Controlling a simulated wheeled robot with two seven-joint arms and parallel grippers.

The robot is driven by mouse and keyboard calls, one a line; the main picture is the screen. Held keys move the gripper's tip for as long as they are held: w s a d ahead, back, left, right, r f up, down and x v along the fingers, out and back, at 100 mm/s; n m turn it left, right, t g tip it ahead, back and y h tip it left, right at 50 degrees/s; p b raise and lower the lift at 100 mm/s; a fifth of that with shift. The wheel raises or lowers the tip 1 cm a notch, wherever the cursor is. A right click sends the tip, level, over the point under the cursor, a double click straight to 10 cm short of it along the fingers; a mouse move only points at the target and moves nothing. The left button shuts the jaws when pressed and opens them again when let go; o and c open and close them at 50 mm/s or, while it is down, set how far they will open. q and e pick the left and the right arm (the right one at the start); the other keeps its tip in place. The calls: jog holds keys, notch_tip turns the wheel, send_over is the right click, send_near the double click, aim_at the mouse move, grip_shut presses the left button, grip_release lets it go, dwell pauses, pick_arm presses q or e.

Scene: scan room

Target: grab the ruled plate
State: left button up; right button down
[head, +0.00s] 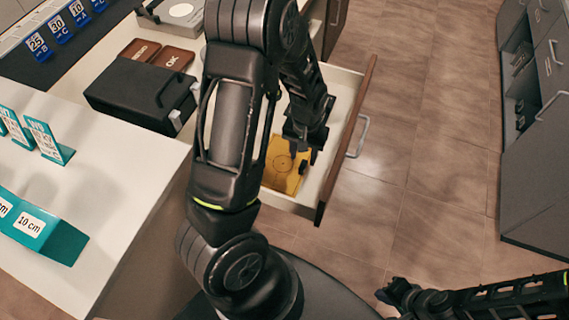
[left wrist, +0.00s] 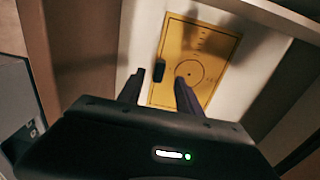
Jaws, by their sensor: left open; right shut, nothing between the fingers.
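The yellow plate (head: 283,165) with a circle and fine markings lies in the open drawer (head: 330,180). In the left wrist view the plate (left wrist: 213,62) shows below my fingers, with a small black block (left wrist: 160,72) at its left edge. My left gripper (head: 303,148) is over the drawer, open, its fingers pointing down toward the plate. In the left wrist view the two fingertips (left wrist: 159,75) are apart with nothing between them. One finger overlaps the plate in the picture; I cannot tell if it touches. My right gripper (head: 392,292) is at the bottom right, shut and empty, far from the drawer.
The drawer's front with its handle (head: 358,136) is at the right, with open floor (head: 420,130) beyond. Grey cabinets (head: 545,130) stand far right.

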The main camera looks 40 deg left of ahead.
aim_at(303, 164)
pick_arm(q)
jog(key=f, duration=0.5)
jog(key=shift+w, duration=0.2)
jog(key=shift+c, duration=0.5)
grip_shut()
dwell(1.1)
